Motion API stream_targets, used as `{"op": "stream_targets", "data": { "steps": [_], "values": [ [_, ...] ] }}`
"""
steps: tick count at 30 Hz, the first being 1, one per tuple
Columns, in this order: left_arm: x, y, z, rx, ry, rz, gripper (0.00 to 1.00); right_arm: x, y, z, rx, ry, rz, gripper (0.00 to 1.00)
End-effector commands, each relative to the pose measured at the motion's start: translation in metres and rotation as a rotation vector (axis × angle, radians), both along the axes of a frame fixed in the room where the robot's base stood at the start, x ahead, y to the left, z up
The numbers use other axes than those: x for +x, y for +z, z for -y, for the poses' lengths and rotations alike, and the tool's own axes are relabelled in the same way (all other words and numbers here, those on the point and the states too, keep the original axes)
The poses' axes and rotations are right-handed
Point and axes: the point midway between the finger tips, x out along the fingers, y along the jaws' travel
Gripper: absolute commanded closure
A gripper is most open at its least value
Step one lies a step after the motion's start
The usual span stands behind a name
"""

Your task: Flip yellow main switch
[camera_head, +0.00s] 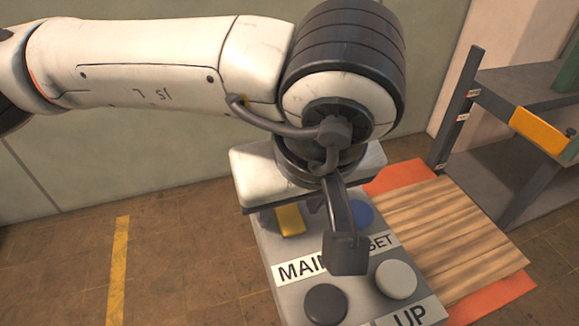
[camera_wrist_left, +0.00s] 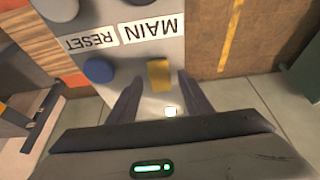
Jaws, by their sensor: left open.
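The yellow main switch (camera_head: 290,220) sits on the grey control panel (camera_head: 262,235), above the "MAIN" label. In the left wrist view the yellow switch (camera_wrist_left: 159,74) is also plain, beside the blue reset button (camera_wrist_left: 98,70). My left gripper (camera_head: 291,211) is over the far end of the panel, close to the switch. In the left wrist view its two dark fingers (camera_wrist_left: 159,80) are open and apart, one on each side of the switch, with nothing gripped. I cannot tell whether a finger touches it. My wrist hides part of the panel and labels in the head view.
The blue button (camera_head: 361,213) is close to the right of the switch. A dark button (camera_head: 326,304) and a light button (camera_head: 396,279) are nearer, by the "UP" label (camera_head: 409,316). A wooden pallet (camera_head: 450,235) and a grey shelf (camera_head: 530,85) stand at right.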

Motion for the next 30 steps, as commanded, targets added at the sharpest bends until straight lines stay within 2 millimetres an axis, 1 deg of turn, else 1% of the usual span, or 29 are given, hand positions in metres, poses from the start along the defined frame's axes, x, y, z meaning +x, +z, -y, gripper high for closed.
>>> {"op": "stream_targets", "data": {
  "steps": [4, 10, 11, 12, 18, 20, 23, 30],
  "values": [
    [0.002, -0.006, -0.001, -0.001, 0.0, 0.0, 0.55, 0.004, 0.003, 0.0, 0.001, 0.0, 0.009, 0.47],
    [0.002, -0.006, -0.001, -0.001, 0.0, 0.0, 0.55, 0.008, 0.005, 0.0, 0.001, -0.001, 0.017, 0.47],
    [0.002, -0.006, -0.001, -0.001, 0.0, 0.0, 0.56, 0.008, 0.005, 0.0, 0.001, -0.001, 0.017, 0.47],
    [0.002, -0.006, -0.001, -0.001, 0.0, 0.0, 0.63, 0.008, 0.005, 0.0, 0.001, -0.001, 0.017, 0.47],
    [0.002, -0.006, -0.001, -0.001, 0.0, 0.0, 0.96, 0.008, 0.005, -0.001, 0.002, 0.0, 0.017, 0.47],
    [0.003, -0.006, -0.001, -0.001, 0.001, -0.002, 0.96, 0.007, 0.005, 0.0, 0.002, 0.0, 0.017, 0.47],
    [0.005, -0.006, -0.002, -0.016, 0.007, -0.051, 0.96, 0.007, 0.003, -0.001, 0.002, 0.0, 0.015, 0.47],
    [0.013, -0.005, -0.004, -0.101, 0.006, -0.305, 0.96, 0.005, 0.003, -0.001, 0.002, 0.0, 0.012, 0.47]
  ]
}}
